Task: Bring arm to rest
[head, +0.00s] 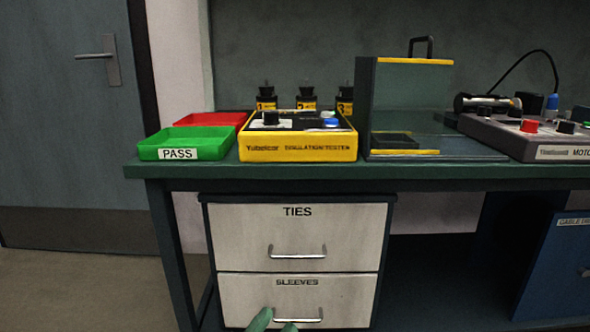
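My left gripper (275,321) shows at the bottom edge as two green fingertips. The fingertips stand apart with a gap between them, and nothing shows held there. They overlap the left part of the SLEEVES drawer's metal handle (305,319) in the picture; whether they touch it I cannot tell. The rest of this arm is below the picture. My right gripper is not in view.
The SLEEVES drawer (345,300) and TIES drawer (340,235) look closed under the green bench (350,172). On the bench stand a green PASS tray (190,139), red tray (215,120), yellow insulation tester (300,147), clear-fronted box (415,95) and motor panel (500,135).

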